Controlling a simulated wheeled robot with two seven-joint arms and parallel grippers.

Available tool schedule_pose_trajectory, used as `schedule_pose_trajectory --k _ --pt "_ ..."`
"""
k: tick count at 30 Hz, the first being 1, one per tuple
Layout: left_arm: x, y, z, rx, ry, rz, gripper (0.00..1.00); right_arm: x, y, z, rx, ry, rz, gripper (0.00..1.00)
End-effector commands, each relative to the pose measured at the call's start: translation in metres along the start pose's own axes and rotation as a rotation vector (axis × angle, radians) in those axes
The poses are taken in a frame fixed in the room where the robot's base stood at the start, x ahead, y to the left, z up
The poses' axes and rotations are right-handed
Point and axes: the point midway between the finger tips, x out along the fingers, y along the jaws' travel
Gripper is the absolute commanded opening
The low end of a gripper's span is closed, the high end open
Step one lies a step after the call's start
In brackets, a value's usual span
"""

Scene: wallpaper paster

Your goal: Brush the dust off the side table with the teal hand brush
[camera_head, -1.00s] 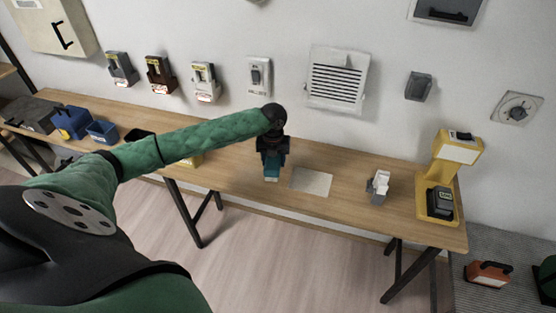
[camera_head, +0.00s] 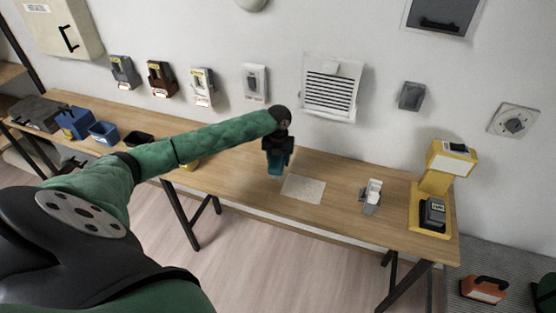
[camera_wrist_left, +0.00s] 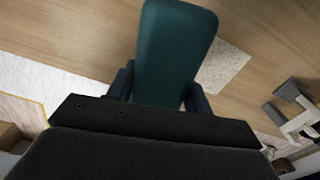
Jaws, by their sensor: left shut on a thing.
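My left gripper (camera_head: 278,152) is shut on the teal hand brush (camera_head: 276,166), which hangs below it over the wooden side table (camera_head: 235,178). In the left wrist view the brush (camera_wrist_left: 172,50) stands between the two fingers of the gripper (camera_wrist_left: 160,88). A pale speckled dust patch (camera_head: 303,188) lies on the table just right of the brush; part of it shows in the wrist view (camera_wrist_left: 226,66). I cannot tell whether the bristles touch the table. My right gripper is not in view.
A grey-white device (camera_head: 371,198) and a yellow stand (camera_head: 434,190) are on the table to the right. Blue bins (camera_head: 75,123) stand at the left. Switches and a vent (camera_head: 333,87) are on the wall behind. An orange case (camera_head: 484,289) is on the floor.

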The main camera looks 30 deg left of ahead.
Motion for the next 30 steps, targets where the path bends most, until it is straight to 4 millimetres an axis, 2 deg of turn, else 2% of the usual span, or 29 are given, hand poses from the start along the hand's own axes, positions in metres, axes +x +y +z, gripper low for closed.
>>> schedule_pose_trajectory --k 10,17,18,23,30 --pt "-0.001 0.0 0.0 -0.001 -0.001 0.0 0.27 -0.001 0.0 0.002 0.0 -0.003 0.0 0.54" --pt "-0.003 0.0 0.0 -0.001 -0.001 0.0 0.27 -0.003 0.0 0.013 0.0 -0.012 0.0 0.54" --pt "0.006 0.0 0.0 -0.001 0.001 0.0 0.27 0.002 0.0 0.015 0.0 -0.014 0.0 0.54" --pt "0.022 0.0 0.0 -0.001 0.001 0.0 0.27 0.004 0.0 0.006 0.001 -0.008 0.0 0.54" --pt "0.047 0.0 0.0 -0.001 0.001 -0.001 0.27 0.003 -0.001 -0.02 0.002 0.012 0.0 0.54"
